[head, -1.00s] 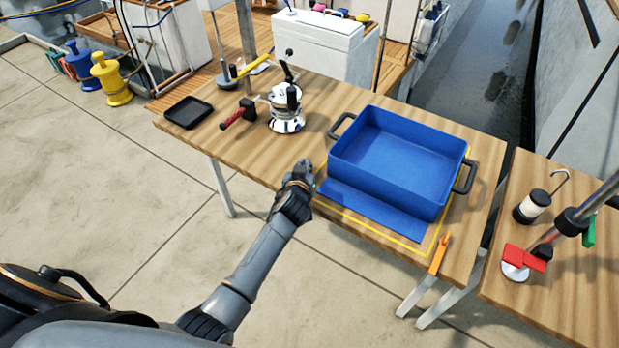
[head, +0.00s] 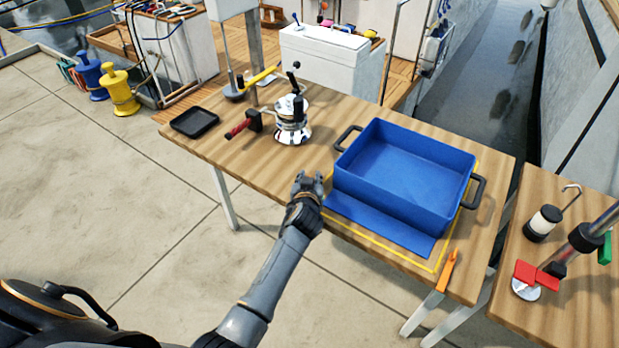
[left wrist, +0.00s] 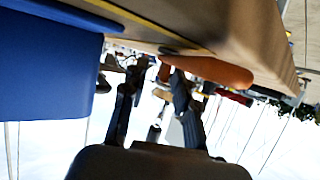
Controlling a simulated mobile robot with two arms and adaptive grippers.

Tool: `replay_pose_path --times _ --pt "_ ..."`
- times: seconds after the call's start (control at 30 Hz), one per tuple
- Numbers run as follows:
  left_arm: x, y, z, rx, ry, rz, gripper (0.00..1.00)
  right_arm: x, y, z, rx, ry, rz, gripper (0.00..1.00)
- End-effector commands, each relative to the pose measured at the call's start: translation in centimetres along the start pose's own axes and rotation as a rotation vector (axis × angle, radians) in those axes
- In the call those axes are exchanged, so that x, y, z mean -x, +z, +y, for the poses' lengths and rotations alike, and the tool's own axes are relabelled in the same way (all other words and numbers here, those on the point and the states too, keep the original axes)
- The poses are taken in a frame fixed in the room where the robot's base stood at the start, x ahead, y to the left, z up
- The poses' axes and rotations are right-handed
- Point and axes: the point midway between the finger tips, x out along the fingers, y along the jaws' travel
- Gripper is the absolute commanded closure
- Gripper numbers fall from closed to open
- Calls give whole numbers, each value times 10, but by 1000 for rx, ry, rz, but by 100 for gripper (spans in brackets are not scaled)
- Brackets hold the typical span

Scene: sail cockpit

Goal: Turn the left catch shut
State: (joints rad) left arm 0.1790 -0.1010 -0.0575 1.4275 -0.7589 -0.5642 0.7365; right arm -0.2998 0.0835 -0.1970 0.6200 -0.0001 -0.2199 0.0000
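My left gripper (head: 308,180) is at the front edge of the table, just left of the blue tray (head: 385,210). Its two fingers stand apart in the left wrist view (left wrist: 155,90), so it is open, with nothing held. An orange catch (left wrist: 215,72) shows there at the table edge, just beyond and above the fingertips. It passes close to the right-hand finger; I cannot tell whether they touch. In the head view this left catch is hidden by my gripper. Another orange catch (head: 447,270) sits at the front right of the table. My right gripper is not in view.
A blue box (head: 405,175) with dark handles stands on the table (head: 235,155) inside a yellow outline. A red-handled tool (head: 240,127), a chrome winch (head: 292,125) and a black tray (head: 194,122) lie at the left. Another table (head: 560,300) stands at the right.

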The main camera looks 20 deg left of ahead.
Motion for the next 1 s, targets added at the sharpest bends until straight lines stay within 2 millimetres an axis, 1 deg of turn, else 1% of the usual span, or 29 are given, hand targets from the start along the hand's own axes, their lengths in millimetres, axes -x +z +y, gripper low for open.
replay_pose_path --times 0.17,0.27,0.6,0.7,0.83,1.0 --pt "2 0 0 0 0 1 71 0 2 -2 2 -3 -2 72" --pt "9 0 0 0 1 1 71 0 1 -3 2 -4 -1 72" --pt "58 1 1 2 1 -1 71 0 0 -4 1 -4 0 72" --pt "68 1 1 1 1 0 71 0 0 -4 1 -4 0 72" --pt "75 0 0 1 1 0 71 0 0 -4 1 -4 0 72" --pt "75 0 0 0 0 0 71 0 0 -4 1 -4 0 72"
